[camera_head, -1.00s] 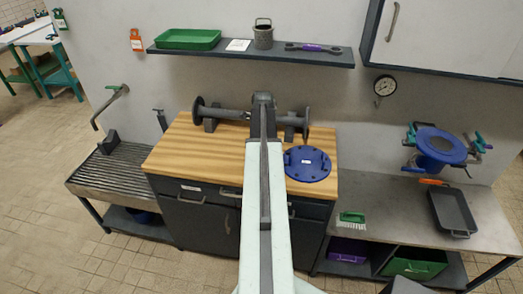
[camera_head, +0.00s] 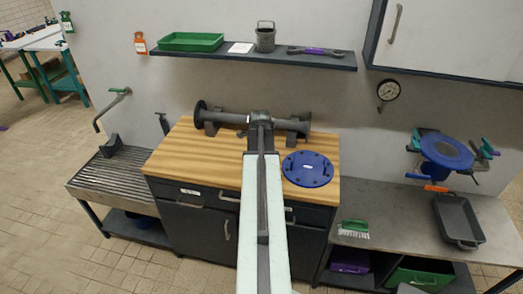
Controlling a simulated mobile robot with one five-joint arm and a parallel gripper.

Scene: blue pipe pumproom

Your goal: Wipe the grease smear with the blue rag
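No blue rag can be made out, and no grease smear can be told for certain. My arm reaches forward over the wooden worktop (camera_head: 210,152), and its far end, where my gripper (camera_head: 260,117) is, lies in front of the grey flanged pipe. The fingers are hidden or too small to read, so I cannot tell whether they are open or hold anything. A round blue cover plate (camera_head: 307,169) lies flat on the worktop just right of my arm.
The grey flanged pipe (camera_head: 226,119) lies at the worktop's back. A wall shelf (camera_head: 280,58) hangs above. On the right, a metal bench (camera_head: 385,208) bears a green-handled brush (camera_head: 354,227) and black tray (camera_head: 459,220), below a blue wall flange (camera_head: 445,150). A slatted drain bench (camera_head: 112,175) stands left.

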